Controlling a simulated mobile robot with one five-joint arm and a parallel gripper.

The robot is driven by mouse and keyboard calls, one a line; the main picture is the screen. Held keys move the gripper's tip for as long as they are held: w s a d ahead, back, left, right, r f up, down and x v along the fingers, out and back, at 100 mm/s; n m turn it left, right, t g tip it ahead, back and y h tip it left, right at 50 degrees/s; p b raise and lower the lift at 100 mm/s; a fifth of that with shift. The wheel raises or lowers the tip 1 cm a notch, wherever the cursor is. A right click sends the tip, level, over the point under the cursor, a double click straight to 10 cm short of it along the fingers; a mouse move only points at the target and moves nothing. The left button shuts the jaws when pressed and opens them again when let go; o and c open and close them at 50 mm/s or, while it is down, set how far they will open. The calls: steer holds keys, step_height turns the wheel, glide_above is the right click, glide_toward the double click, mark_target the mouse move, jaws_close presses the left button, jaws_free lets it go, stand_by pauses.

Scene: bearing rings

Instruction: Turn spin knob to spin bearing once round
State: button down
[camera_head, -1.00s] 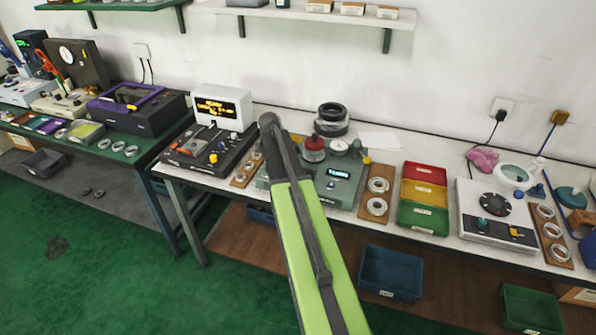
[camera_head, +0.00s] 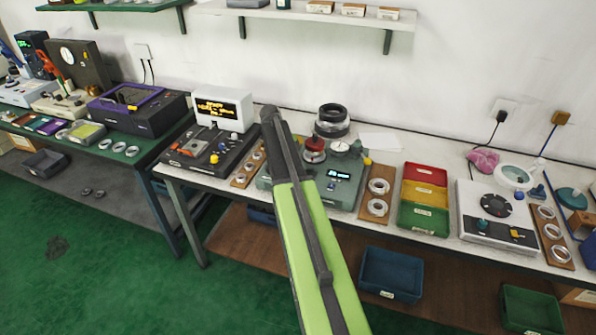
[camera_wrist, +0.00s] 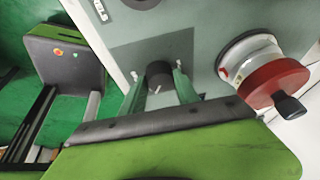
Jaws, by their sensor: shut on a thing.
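The grey-green bearing tester (camera_head: 345,186) with a small lit display stands on the white bench, partly hidden behind my arm. In the wrist view, its panel (camera_wrist: 205,30) carries a dark round knob (camera_wrist: 159,71) with a white mark. My gripper (camera_wrist: 157,82) is shut on this knob, one green finger on each side. Right of it, a silver ring (camera_wrist: 236,58) sits under a red disc (camera_wrist: 272,84) with a black handle (camera_wrist: 289,106). The red disc also shows in the head view (camera_head: 314,156). My arm hides the gripper in the head view.
A wooden board with rings (camera_head: 378,200) and red, yellow and green bins (camera_head: 424,192) stand right of the tester. A black device (camera_head: 205,150) and lit screen (camera_head: 223,108) stand left. Dark rings (camera_head: 331,122) are stacked behind.

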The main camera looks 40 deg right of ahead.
steer(key=shift+w, duration=0.1)
steer(key=c, duration=0.9)
jaws_free()
steer(key=shift+r, duration=0.1)
steer(key=p+v, duration=1.6)
steer(key=v, duration=0.1)
steer(key=shift+a+r, duration=0.1)
